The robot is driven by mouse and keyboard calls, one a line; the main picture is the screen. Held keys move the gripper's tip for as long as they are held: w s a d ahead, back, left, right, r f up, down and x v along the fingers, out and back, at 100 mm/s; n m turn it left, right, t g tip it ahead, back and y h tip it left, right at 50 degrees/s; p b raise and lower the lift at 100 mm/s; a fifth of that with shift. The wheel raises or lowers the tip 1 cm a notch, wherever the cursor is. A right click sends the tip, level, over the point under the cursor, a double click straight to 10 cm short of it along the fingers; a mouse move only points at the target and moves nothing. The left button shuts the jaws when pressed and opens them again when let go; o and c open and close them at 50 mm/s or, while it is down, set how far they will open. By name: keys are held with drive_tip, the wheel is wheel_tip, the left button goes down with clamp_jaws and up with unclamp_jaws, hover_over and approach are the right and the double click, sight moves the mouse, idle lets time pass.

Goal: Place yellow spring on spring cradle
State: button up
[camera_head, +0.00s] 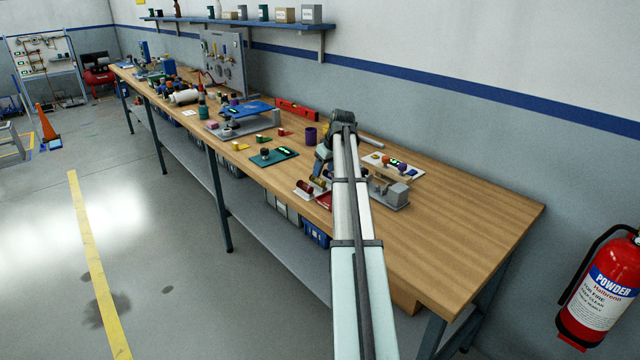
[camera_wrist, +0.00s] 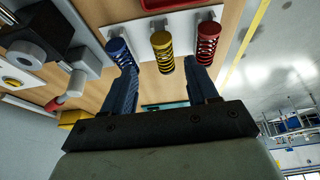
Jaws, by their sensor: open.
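My gripper (camera_wrist: 161,66) is open. Its two dark fingers reach toward the row, with the yellow spring in the gap between them and clear space on both sides of it. The left fingertip is close to the blue spring and the right one close to the red spring; I cannot tell whether they touch. In the head view, my arm partly hides this area. I cannot identify the spring cradle for certain.
A grey fixture (camera_head: 392,192) stands right of my arm on the wooden bench (camera_head: 470,215), beside a white panel with coloured knobs (camera_head: 393,164). A dark green plate (camera_head: 273,157) and a blue-topped device (camera_head: 247,110) are to the left. The bench's right end is clear.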

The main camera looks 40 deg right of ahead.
sight(320, 182)
drive_tip(key=shift+a+x, duration=0.15)
drive_tip(key=shift+x, duration=1.15)
drive_tip(key=shift+a+x, duration=0.15)
drive_tip(key=shift+x, duration=1.2)
drive_tip(key=shift+w+r, duration=0.15)
clamp_jaws()
